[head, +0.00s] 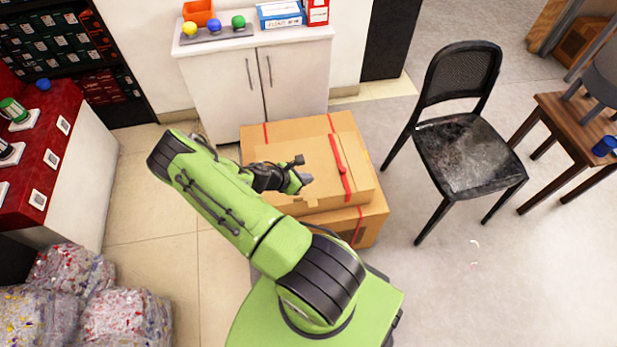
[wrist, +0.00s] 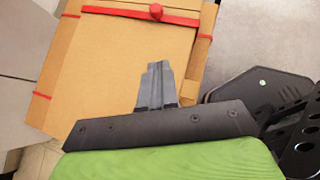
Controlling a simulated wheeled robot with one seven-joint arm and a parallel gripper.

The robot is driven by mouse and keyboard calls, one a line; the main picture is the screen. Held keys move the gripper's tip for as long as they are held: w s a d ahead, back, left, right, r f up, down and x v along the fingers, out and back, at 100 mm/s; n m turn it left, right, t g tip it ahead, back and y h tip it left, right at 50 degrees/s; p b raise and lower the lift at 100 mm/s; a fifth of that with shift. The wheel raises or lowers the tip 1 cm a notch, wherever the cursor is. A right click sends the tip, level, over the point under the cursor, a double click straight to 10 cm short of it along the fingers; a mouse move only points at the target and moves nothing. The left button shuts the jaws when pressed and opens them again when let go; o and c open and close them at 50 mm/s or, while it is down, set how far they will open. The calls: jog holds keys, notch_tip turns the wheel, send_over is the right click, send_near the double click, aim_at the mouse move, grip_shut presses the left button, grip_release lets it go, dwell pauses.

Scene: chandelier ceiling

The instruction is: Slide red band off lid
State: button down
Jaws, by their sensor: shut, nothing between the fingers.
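A cardboard box (head: 318,150) with a flat lid (head: 290,135) sits on top of another cardboard box (head: 372,226). A wide red band (head: 336,150) with a round red knob (head: 342,170) lies across the lid's right part. In the wrist view the band (wrist: 118,12) and knob (wrist: 156,11) show at the top, beyond the fingertips. My gripper (head: 305,180) is over the lid, left of the band and apart from it in the picture. Its fingers (wrist: 157,66) are together and empty. My arm hides part of the lid's near left side.
Thin red strips (wrist: 40,95) mark the box edges. A white cabinet (head: 250,85) stands behind the boxes and a black chair (head: 465,155) to their right. Wrapped bales (head: 125,315) lie at front left. Floor is open at right front.

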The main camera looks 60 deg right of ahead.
aim_at(341, 173)
jog(key=shift+s+d, duration=0.15)
jog(key=shift+f, duration=0.1)
jog(key=b+x, duration=0.3)
jog(key=x, duration=0.7)
jog(key=shift+f, duration=0.1)
jog(key=shift+s+d+b, duration=0.2)
jog(key=shift+s+d, duration=0.1)
jog(key=shift+d, duration=0.3)
jog(key=shift+s+d+b, duration=0.15)
jog(key=shift+s+d, duration=0.1)
jog(key=shift+d, duration=0.35)
jog(key=shift+s+d, duration=0.2)
jog(key=shift+d, duration=0.35)
jog(key=s+d, duration=0.5)
jog(key=shift+s+d+p, duration=0.1)
jog(key=shift+s+p, duration=0.1)
jog(key=shift+p, duration=0.15)
